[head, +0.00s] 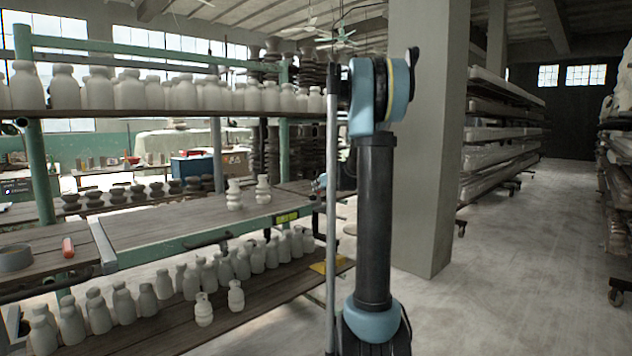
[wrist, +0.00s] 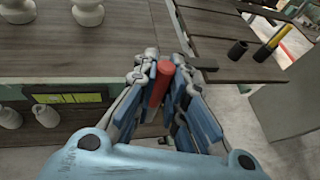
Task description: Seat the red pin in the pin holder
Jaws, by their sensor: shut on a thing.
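In the wrist view my gripper (wrist: 163,70) is shut on the red pin (wrist: 158,84), which stands lengthwise between the two finger pads. A short dark cylinder (wrist: 237,50) stands on a wooden surface to the upper right, apart from the gripper. Beside it is another dark cylinder (wrist: 263,53) with a yellow upper part (wrist: 279,36). I cannot tell for sure which of these is the pin holder.
A wooden shelf (head: 180,222) holds two pale vases (head: 234,195) and, at left, a red object (head: 68,247) and a grey ring (head: 15,258). Several bottles stand on the lower shelf (head: 280,292). A concrete pillar (head: 430,140) stands right of my arm. The floor further right is clear.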

